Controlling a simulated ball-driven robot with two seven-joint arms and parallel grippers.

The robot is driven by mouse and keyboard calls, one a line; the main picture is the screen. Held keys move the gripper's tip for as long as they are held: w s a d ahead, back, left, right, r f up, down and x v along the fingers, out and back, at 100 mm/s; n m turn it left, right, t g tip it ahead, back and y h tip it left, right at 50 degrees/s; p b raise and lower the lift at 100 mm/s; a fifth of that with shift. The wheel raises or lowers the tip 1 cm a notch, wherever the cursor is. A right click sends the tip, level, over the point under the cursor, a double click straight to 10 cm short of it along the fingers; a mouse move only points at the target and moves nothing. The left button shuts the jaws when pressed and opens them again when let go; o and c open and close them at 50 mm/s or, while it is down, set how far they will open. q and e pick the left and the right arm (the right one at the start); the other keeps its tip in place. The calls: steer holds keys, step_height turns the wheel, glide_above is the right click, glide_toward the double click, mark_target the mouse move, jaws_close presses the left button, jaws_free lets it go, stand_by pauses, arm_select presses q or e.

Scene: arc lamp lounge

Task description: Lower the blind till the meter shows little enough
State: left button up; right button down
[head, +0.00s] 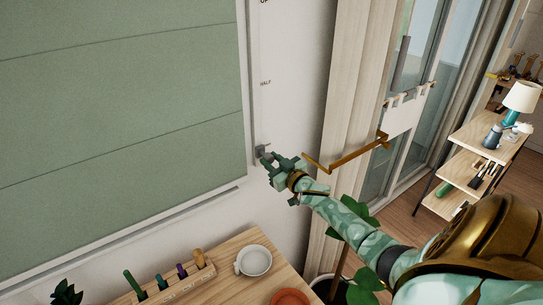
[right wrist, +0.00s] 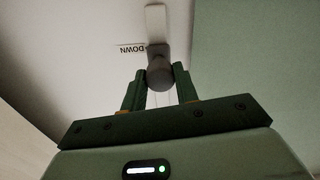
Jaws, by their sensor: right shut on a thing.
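The green blind (head: 120,110) hangs over the left of the head view, its bottom edge just above a pale sill. In the right wrist view the knob (right wrist: 160,72) sits between the fingertips (right wrist: 160,85), next to an upside-down DOWN label (right wrist: 131,48). I see no meter in either view. My left gripper is not in view.
Below the blind, a wooden table (head: 215,284) holds a white cup (head: 254,261), an orange dish (head: 290,298) and a rack (head: 165,285) of several coloured pegs. A bent brass bar (head: 345,155) crosses the curtain above my right forearm. A plant (head: 355,215) stands close under that arm.

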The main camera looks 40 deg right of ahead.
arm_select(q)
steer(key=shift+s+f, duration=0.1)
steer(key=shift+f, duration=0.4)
arm_select(e)
steer(key=shift+f, duration=0.75)
steer(key=shift+s, duration=0.1)
steer(key=c, duration=1.1)
jaws_free()
steer(key=shift+o, duration=0.2)
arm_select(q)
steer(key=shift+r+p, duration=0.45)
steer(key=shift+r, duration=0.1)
arm_select(e)
steer(key=s+a, duration=0.1)
steer(key=s, duration=1.5)
steer(key=shift+a, duration=0.15)
